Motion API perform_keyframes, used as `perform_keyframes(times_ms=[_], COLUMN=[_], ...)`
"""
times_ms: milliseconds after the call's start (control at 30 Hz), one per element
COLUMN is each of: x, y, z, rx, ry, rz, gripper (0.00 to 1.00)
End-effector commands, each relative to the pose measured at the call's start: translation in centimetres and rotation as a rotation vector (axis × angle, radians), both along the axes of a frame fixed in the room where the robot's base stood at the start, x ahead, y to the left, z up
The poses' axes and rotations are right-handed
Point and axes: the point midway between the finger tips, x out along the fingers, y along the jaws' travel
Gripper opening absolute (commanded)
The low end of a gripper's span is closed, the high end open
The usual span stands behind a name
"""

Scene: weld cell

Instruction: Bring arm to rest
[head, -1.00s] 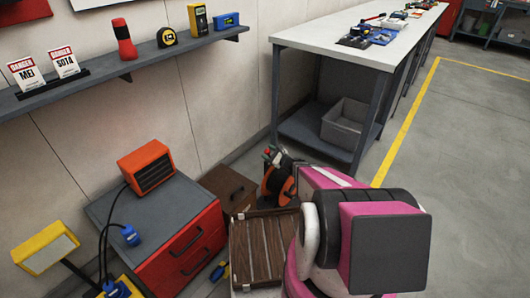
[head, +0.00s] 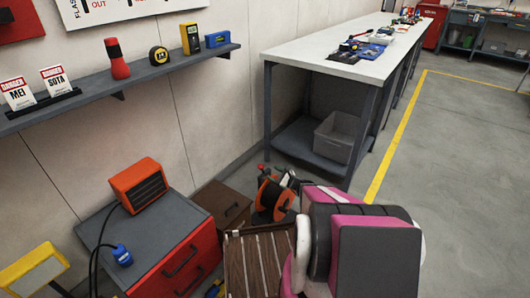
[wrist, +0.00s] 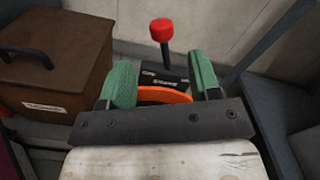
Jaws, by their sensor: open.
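My arm shows in pink, white and dark grey at the lower right of the head view, in front of the wooden slatted crate. My gripper (wrist: 166,85) shows in the wrist view with two green fingers apart, and nothing is held between them. The fingertips themselves are hard to make out in the head view.
A brown box (head: 222,202) stands beside the reel, and a red drawer cabinet (head: 178,268) with an orange heater (head: 140,185) is at left. A wooden slatted crate (head: 258,262) is close to my arm. A workbench (head: 330,62) stands behind. The floor at right is clear.

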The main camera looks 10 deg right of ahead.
Motion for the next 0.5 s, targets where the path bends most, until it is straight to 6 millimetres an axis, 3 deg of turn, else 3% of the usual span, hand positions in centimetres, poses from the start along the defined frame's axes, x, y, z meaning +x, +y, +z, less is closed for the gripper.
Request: perform_keyframes(times_ms=[233,500], x=[-0.6,-4.2], y=[1.2,6.0], z=[0.9,4.1], rx=[-0.065,-0.4], ry=[-0.013,-0.082], rz=[0.058,0.35], gripper=[0.57,0.57])
